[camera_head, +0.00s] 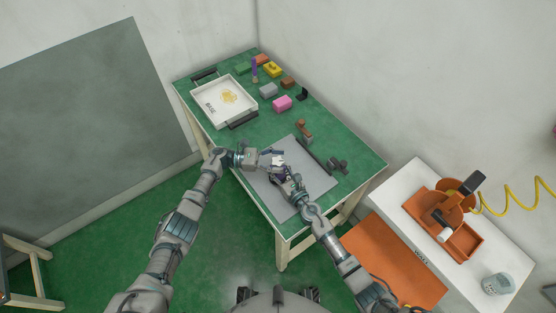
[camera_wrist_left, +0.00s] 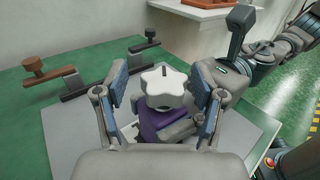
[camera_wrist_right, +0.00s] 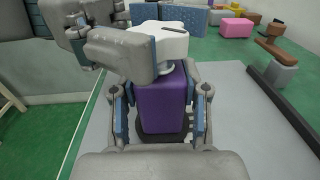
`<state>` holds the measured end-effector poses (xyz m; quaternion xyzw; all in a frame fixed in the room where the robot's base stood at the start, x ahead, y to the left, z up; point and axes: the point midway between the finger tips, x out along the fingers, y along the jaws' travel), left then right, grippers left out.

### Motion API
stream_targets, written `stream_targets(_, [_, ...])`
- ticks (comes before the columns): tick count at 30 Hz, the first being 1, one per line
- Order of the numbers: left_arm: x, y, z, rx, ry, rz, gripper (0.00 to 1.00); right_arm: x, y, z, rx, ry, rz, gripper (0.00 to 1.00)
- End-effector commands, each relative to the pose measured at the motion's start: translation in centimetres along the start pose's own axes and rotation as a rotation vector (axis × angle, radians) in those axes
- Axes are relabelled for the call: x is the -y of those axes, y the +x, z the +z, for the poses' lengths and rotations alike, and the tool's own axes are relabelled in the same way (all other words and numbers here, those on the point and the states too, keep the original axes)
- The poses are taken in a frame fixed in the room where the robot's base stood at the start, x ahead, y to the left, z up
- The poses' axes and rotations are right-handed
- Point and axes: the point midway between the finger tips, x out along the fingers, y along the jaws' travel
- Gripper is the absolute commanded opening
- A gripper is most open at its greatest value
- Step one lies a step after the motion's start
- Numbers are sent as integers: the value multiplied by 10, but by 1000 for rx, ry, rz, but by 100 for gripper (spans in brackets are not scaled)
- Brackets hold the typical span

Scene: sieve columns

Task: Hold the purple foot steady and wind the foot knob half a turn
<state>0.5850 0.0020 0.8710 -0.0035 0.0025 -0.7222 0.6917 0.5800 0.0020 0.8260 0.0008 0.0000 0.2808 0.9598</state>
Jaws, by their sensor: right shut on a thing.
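The purple foot (camera_wrist_right: 160,100) stands upright on the grey mat (camera_wrist_right: 230,120) with a dark round base under it. My right gripper (camera_wrist_right: 160,112) is shut on the purple foot, one finger on each side. The white lobed foot knob (camera_wrist_left: 163,84) sits on top of the foot. My left gripper (camera_wrist_left: 158,82) has its blue-padded fingers apart on either side of the knob, with a gap to each side. The knob also shows in the head view (camera_head: 278,159), between both grippers. Part of the foot is hidden by the grippers.
A white tray (camera_head: 204,96) with yellow grains stands at the table's far left. Several coloured blocks, among them a pink one (camera_head: 282,103), lie along the back.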

Motion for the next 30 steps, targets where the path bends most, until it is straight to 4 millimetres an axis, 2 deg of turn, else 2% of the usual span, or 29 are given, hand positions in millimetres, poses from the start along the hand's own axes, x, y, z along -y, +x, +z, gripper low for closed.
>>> stream_targets(5, [0, -1, 0, 1, 0, -2, 69, 2, 0, -1, -2, -1, -4, 0])
stream_targets(8, [0, -10, 0, 0, -1, -1, 69, 3, 0, -1, -2, -1, -5, 0])
stream_targets(21, [-2, -100, -1, 1, -2, 1, 69, 3, 0, -1, -2, -2, -7, 0])
stream_targets(25, [-3, -114, -2, 1, -1, 0, 69, 3, 0, -1, -2, -1, -6, 0])
stream_targets(30, [-2, -121, -2, 1, 0, -2, 69, 3, 0, -1, -2, -1, -6, 0])
